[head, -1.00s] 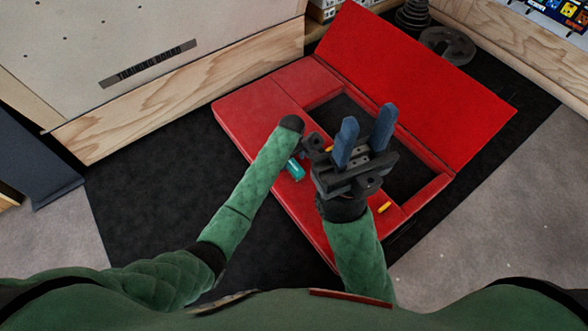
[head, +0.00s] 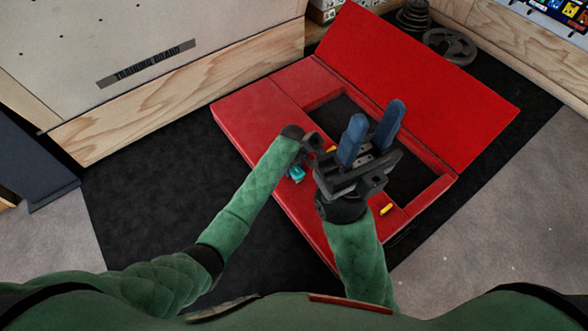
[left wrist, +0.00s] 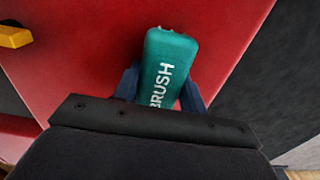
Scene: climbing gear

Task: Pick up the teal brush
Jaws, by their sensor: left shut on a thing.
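The teal brush (left wrist: 168,72), marked "BRUSH", sits between the two blue fingers of my left gripper in the left wrist view, with red padding behind it. My left gripper (left wrist: 160,88) is shut on it. In the head view only a small part of the brush (head: 297,174) shows beside the left gripper, over the red mat's left part; the left fingers are hidden there. I cannot tell whether the brush touches the mat. My right gripper (head: 377,118) has its blue fingers apart and empty, in front of the mat's opening.
The red mat (head: 252,101) has a dark rectangular opening and a raised red flap (head: 420,90). A yellow piece (head: 386,209) lies on its near edge. A wooden training board (head: 150,80) stands at the left. Dark weights (head: 450,44) lie at the back. Black floor is clear on the left.

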